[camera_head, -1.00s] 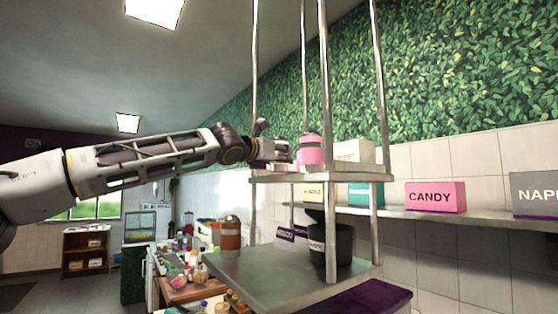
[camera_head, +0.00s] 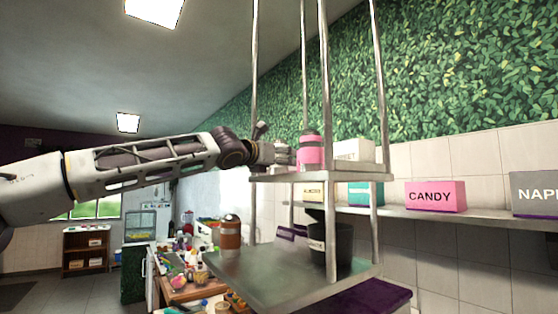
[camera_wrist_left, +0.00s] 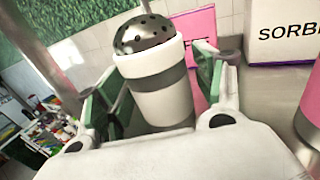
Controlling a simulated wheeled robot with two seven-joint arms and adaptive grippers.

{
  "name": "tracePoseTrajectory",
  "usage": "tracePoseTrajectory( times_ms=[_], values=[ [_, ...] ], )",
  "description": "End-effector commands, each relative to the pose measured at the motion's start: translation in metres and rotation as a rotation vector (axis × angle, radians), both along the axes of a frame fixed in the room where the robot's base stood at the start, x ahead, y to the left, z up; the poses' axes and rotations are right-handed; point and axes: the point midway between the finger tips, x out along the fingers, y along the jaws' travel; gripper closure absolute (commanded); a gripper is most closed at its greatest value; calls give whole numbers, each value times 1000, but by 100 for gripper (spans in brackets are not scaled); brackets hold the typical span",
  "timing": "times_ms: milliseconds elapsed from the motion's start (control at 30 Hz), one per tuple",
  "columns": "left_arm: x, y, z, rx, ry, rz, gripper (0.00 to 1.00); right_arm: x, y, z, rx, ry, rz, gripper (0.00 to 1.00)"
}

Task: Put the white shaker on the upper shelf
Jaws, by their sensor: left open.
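The white shaker (camera_wrist_left: 163,98) has a grey band and a dark metal lid with holes. In the left wrist view it stands between the two fingers of my left gripper (camera_wrist_left: 160,92), which are open and spread to either side of it. In the head view my left gripper (camera_head: 272,154) is at the left edge of the upper shelf (camera_head: 330,177), just left of a pink shaker (camera_head: 311,152). The white shaker is hard to make out there. My right gripper is not in view.
A white box (camera_head: 354,150) stands behind the pink shaker, labelled SORBET in part in the wrist view. Metal posts (camera_head: 327,100) frame the shelf. The lower shelf (camera_head: 265,270) holds a brown shaker (camera_head: 230,232) and a black container (camera_head: 338,245). A pink CANDY box (camera_head: 435,195) is at right.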

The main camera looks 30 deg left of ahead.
Motion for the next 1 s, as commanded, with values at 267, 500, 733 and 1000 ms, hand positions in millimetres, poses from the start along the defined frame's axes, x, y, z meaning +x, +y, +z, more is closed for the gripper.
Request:
tracePoseTrajectory(
  times_ms=[267,500,733,1000],
  values=[
    [-1,0,2,0,0,0,32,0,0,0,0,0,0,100],
    [-14,0,3,-1,-2,-1,32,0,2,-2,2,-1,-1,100],
    [-32,0,2,0,-2,-2,32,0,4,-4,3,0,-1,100],
    [-54,0,2,-1,-1,0,32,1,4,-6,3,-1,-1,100]
  ],
)
